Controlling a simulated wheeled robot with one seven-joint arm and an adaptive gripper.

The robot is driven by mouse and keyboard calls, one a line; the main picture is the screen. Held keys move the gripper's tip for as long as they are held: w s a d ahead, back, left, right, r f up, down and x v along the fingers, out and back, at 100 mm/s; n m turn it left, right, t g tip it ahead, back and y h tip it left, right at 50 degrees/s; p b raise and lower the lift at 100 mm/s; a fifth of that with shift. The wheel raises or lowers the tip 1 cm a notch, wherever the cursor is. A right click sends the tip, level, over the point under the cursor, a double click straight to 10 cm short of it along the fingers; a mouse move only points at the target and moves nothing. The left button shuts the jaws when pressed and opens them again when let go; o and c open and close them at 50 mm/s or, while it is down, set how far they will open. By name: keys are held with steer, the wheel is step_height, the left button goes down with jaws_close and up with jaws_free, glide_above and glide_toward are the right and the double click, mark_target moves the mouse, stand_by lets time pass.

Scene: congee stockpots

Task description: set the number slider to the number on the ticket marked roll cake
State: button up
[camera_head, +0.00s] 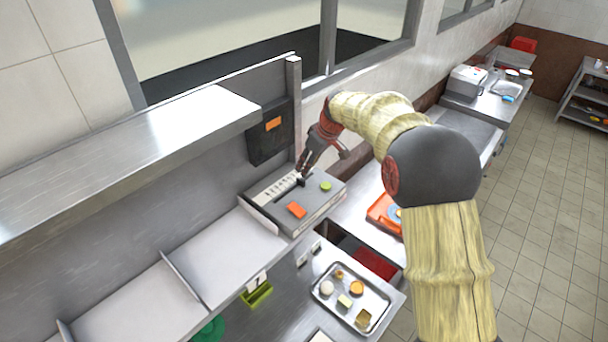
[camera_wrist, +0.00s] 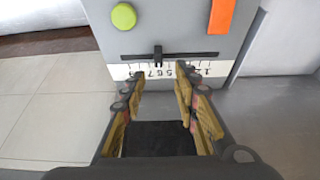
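The grey slider box (camera_head: 310,207) sits on the counter. Its dark slider knob (camera_wrist: 158,56) stands in a dark slot above a white number strip (camera_wrist: 205,70), which appears upside down in the wrist view. The knob is near the middle digits, around 5 or 6; the exact number is unclear, and my fingers hide part of the strip. My gripper (camera_wrist: 156,76) is open, its fingertips just short of the knob on either side, with nothing held. In the head view my gripper (camera_head: 302,174) is over the box. A ticket (camera_head: 257,281) seems to read 7; no roll cake mark is legible.
The box has a green button (camera_wrist: 124,16) and an orange bar (camera_wrist: 221,15). A metal tray (camera_head: 322,296) with several small foods lies in front. An orange tray (camera_head: 380,212) is at right. Small white tickets (camera_head: 302,259) stand between. A dark panel (camera_head: 262,147) rises behind.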

mark_target(301, 179)
steer(key=p+x, duration=0.1)
steer(key=x, duration=0.7)
steer(key=shift+w+d+p, duration=0.1)
steer(key=shift+w+p, duration=0.1)
steer(key=shift+p, duration=0.2)
steer(key=shift+s, duration=0.1)
steer(key=shift+f, duration=0.1)
steer(key=c, duration=0.7)
jaws_close()
